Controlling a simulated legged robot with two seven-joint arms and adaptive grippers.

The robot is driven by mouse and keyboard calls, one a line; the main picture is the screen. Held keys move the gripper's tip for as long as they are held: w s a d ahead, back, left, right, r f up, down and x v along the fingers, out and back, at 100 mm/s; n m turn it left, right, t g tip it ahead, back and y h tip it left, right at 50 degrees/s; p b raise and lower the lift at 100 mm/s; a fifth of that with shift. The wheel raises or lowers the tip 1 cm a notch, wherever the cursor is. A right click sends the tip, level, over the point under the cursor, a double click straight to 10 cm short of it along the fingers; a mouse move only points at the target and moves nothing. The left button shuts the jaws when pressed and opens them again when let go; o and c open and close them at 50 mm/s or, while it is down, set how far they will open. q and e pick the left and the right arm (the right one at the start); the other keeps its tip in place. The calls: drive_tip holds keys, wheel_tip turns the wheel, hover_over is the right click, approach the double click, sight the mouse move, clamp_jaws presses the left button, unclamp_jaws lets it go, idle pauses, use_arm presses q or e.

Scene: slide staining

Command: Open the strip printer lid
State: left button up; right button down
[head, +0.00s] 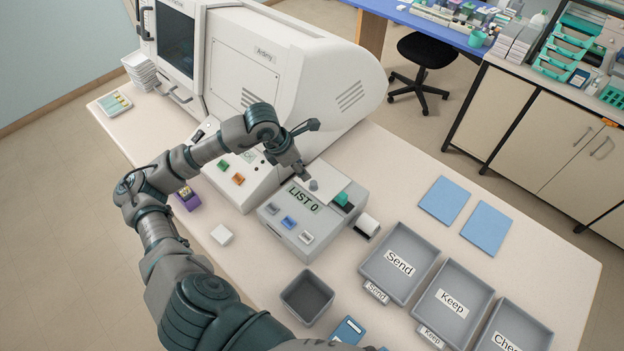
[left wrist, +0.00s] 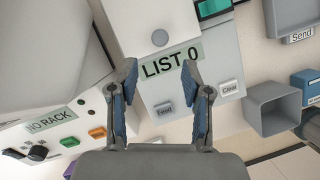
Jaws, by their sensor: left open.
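The strip printer (head: 290,240) is a grey box with a "LIST 0" label panel (head: 303,197) and several buttons on its top. Its pale lid (head: 333,182) lies flat at the back of the top and looks shut, with a round grey knob (head: 313,185) near its front edge. In the left wrist view the lid (left wrist: 140,18) and knob (left wrist: 159,38) show ahead of the fingers. My left gripper (head: 303,176) is open and empty above the printer, close to the knob. In the left wrist view its fingers (left wrist: 159,68) frame the label panel. My right gripper is not in view.
A large white analyser (head: 300,60) stands behind and left of the printer. A green block (head: 343,198) and a white roll (head: 368,223) sit at the printer's right. Grey trays (head: 398,236) marked Send and Keep, and an empty grey bin (head: 307,296), stand to the right and front.

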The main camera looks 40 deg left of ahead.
sight(313, 182)
use_arm(q)
drive_tip(key=p+x, duration=0.1)
drive_tip(key=x, duration=0.8)
drive_tip(key=shift+w+f, duration=0.1)
drive_tip(key=shift+f, duration=0.15)
clamp_jaws()
